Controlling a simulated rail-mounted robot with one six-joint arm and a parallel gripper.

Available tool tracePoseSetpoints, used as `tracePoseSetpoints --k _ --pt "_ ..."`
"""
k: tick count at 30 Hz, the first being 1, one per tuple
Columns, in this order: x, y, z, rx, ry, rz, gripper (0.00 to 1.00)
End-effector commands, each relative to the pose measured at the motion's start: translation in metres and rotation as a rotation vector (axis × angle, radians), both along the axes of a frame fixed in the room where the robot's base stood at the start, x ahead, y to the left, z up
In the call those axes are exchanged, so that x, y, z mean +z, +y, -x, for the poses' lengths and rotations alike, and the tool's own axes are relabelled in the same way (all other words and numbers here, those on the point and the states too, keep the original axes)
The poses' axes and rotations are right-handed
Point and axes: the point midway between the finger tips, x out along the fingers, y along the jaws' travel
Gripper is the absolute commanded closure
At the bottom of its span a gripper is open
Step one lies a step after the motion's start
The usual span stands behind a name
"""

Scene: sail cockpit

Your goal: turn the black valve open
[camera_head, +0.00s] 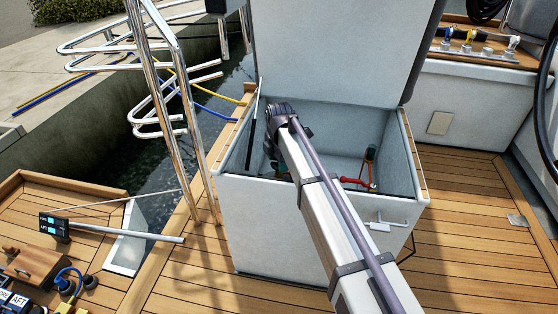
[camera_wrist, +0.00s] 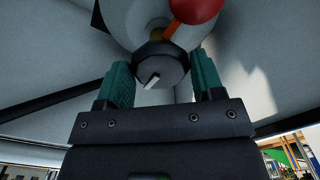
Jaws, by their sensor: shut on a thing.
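The black valve (camera_wrist: 158,66) shows in the wrist view as a dark round knob with a pale pointer mark slanting on its face. My gripper (camera_wrist: 161,60) has its two teal fingers on either side of the knob and is shut on it. In the head view my arm reaches down into the open white locker (camera_head: 310,205), and the arm hides the black valve there. How far the valve is turned cannot be told from its mark alone.
A red-handled valve (camera_head: 358,182) stands in the locker's right part; a red handle (camera_wrist: 195,8) also shows above the knob in the wrist view. The raised lid (camera_head: 335,50) stands behind. Steel rails (camera_head: 165,90) rise at left. Wooden deck (camera_head: 465,220) is clear at right.

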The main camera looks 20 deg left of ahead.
Motion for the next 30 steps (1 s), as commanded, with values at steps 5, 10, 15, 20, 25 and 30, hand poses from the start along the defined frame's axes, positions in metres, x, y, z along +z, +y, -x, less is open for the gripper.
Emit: tracePoseSetpoints --k 5,10,15,20,25,30 --pt "-0.0001 -0.0002 0.0003 0.054 0.001 0.001 0.62" --pt "-0.0001 -0.0003 0.0004 0.075 0.001 0.001 0.62" --pt "-0.0001 -0.0003 0.0004 0.079 0.001 0.001 0.62" --pt "-0.0001 -0.0002 0.0005 0.078 0.001 0.001 0.62" --pt "-0.0001 -0.0002 0.0004 0.078 0.001 0.001 0.25" --pt "-0.0001 -0.0001 0.0002 0.077 0.000 0.000 0.14"
